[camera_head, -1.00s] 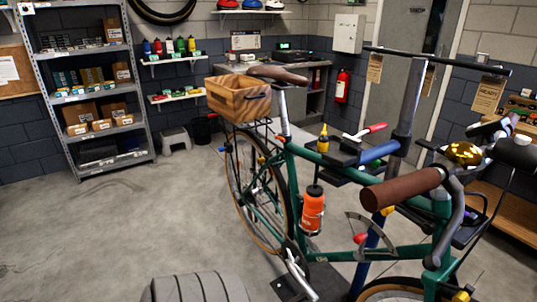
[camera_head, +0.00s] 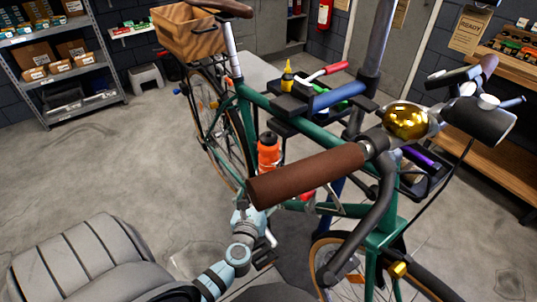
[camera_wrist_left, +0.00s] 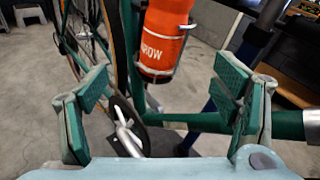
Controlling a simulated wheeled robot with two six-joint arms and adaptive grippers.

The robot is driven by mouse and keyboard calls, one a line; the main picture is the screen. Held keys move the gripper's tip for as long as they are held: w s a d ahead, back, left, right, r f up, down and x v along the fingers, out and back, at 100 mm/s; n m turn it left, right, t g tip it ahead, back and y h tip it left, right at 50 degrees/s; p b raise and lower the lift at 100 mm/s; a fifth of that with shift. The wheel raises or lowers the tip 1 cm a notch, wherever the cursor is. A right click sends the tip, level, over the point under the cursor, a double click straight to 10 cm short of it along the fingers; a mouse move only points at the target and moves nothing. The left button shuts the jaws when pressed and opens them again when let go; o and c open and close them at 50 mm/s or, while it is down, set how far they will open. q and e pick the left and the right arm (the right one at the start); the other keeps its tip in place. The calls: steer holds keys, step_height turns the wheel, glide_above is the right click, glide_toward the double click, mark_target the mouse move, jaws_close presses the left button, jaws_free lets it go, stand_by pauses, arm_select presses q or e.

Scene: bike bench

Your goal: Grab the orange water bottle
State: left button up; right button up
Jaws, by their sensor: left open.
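The orange water bottle (camera_head: 268,155) sits upright in a holder on the green bike frame (camera_head: 300,118). The brown handlebar grip (camera_head: 305,176) covers its lower part in the head view. In the left wrist view the bottle (camera_wrist_left: 165,38) is ahead of my left gripper (camera_wrist_left: 163,80), between the two spread fingers but beyond their tips, slightly above centre. Its top is cut off there. The fingers are open and empty. In the head view my left gripper (camera_head: 250,216) is below the bottle, partly hidden by the handlebar grip. My right gripper does not show.
The handlebar with a gold bell (camera_head: 405,120) stands close on the right. A tool tray (camera_head: 300,105) with a yellow bottle and tools is above the frame. A wooden box (camera_head: 188,33) is at the bike's rear. Open floor (camera_head: 120,160) lies left.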

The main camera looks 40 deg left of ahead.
mark_target(269, 144)
arm_select(q)
step_height(269, 144, up, 6)
steer(key=w+m+t+y, duration=0.1)
steer(key=w+m+t, duration=0.1)
steer(key=shift+g, duration=0.3)
steer(key=b+x, duration=0.1)
steer(key=x, duration=1.2)
steer(key=shift+w+a+f+b, duration=0.15)
steer(key=shift+w+a+b, duration=0.1)
steer(key=shift+a+b, duration=0.15)
steer(key=shift+s, duration=0.1)
jaws_close()
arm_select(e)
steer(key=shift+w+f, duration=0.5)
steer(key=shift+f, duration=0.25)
